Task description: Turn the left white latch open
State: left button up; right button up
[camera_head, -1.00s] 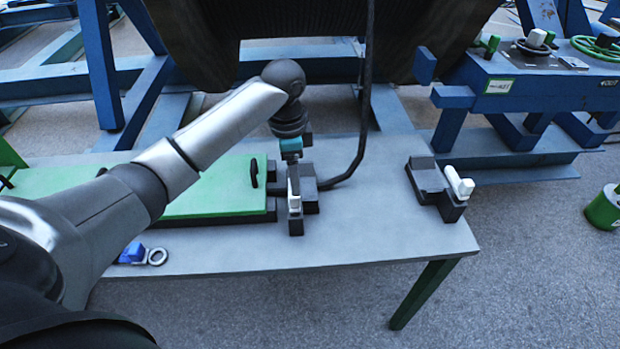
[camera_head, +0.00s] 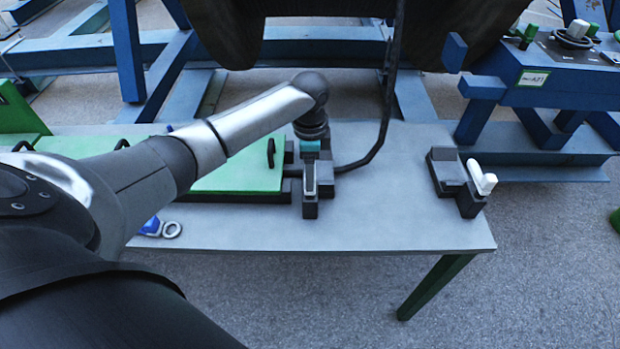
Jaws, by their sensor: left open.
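The left latch block (camera_head: 310,209) is a dark block at the right end of the green panel on the grey table. Its white latch (camera_head: 310,178) shows only as a narrow pale strip, mostly covered by my left gripper (camera_head: 310,168). My left gripper reaches down from above, with its teal band just behind the latch, and is open around or right over it. I cannot tell whether the fingers touch the latch. A second dark block with a white latch (camera_head: 482,178) stands at the table's right end. My right gripper is not in view.
The grey table (camera_head: 400,220) is clear between the two blocks. A black cable (camera_head: 372,150) runs down to the left block. A green panel (camera_head: 235,177) lies left of it. A blue item and ring (camera_head: 171,230) lie near the front edge. Blue frames stand behind.

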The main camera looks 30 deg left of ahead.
pick_arm(q)
jog(key=shift+f, duration=1.25)
grip_shut()
dwell(0.5)
